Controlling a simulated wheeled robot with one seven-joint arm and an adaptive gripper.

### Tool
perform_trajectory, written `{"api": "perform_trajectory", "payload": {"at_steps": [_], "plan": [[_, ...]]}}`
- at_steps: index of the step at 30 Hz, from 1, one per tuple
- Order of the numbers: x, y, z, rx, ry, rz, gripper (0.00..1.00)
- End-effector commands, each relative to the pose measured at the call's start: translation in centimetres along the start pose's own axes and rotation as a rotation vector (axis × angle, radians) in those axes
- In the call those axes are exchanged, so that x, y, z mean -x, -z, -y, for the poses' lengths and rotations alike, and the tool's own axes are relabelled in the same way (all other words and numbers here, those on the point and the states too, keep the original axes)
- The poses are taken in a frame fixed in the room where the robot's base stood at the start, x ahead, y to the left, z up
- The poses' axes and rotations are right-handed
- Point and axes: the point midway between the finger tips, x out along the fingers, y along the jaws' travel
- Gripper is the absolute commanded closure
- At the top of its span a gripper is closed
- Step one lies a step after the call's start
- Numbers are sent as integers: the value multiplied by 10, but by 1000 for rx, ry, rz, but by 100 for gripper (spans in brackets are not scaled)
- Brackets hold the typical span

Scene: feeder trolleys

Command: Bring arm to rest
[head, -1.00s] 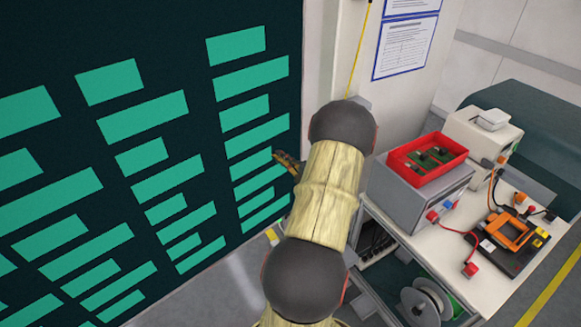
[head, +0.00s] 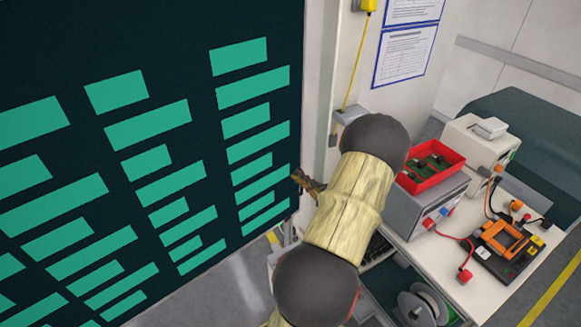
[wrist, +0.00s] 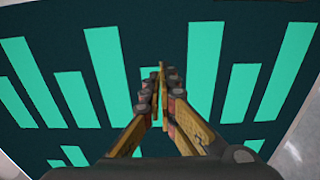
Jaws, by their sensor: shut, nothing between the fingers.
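My gripper (head: 306,182) shows in the head view at the left side of my arm, in front of the dark panel with green bars (head: 245,205). Most of it is hidden behind my arm. In the wrist view my gripper (wrist: 161,75) has its fingers together with nothing between them. The same dark panel (wrist: 215,70) fills most of the wrist view beyond the fingertips. My arm is bent, with its upper part near the white wall post. I see no contact between the gripper and the panel.
A white trolley top (head: 450,285) stands at the right, holding a grey box (head: 415,212), a red tray (head: 448,172) with green boards and an orange-black device (head: 508,240). A cable reel (head: 422,305) sits below. A small grey wall bracket (head: 350,114) is just behind my arm.

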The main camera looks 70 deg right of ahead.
Motion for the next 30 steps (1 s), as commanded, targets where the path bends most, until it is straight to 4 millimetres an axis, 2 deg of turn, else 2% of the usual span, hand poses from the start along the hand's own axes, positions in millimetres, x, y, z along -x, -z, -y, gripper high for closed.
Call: {"api": "perform_trajectory", "payload": {"at_steps": [3, 7, 18, 23, 26, 30], "plan": [[19, 0, 0, -1, 0, 3, 100], [30, 1, 0, -1, 1, 2, 100], [34, 1, 1, 10, 1, 0, 100], [34, 3, 7, 159, 24, -6, 100], [36, 24, 26, 326, 77, -85, 100], [48, 69, 51, 574, 135, -265, 100]]}}
